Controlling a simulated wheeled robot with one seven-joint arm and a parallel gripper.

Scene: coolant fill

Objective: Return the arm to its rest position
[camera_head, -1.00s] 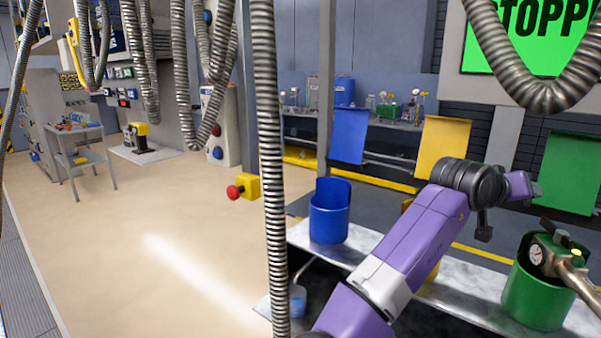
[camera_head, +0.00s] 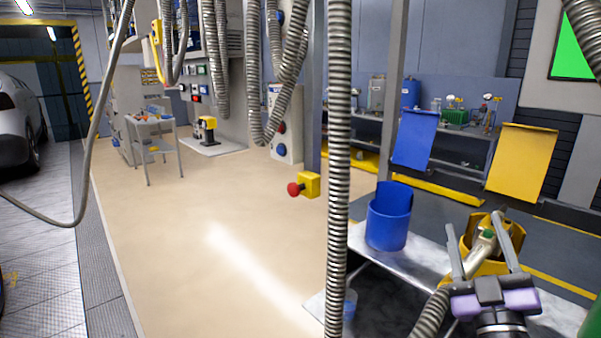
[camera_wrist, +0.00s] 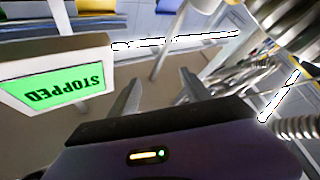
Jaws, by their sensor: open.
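My gripper (camera_head: 477,235) is at the lower right of the head view, fingers pointing up and apart. The jaws are open, and nothing is seen held in them. In the wrist view its two fingers (camera_wrist: 160,78) also stand apart with nothing gripped. Behind the gripper in the head view, a metal nozzle (camera_head: 482,246) sits in a yellow holder (camera_head: 463,262) on the bench. The gripper hides part of both. Most of my arm is out of the head view.
A blue holder (camera_head: 389,220) stands on the metal bench (camera_head: 424,259). A green holder (camera_head: 597,322) is at the right edge. A ribbed hose (camera_head: 338,130) hangs in front. A red button on a yellow box (camera_head: 308,186) is at centre. The wrist view shows a green STOPPED screen (camera_wrist: 60,90).

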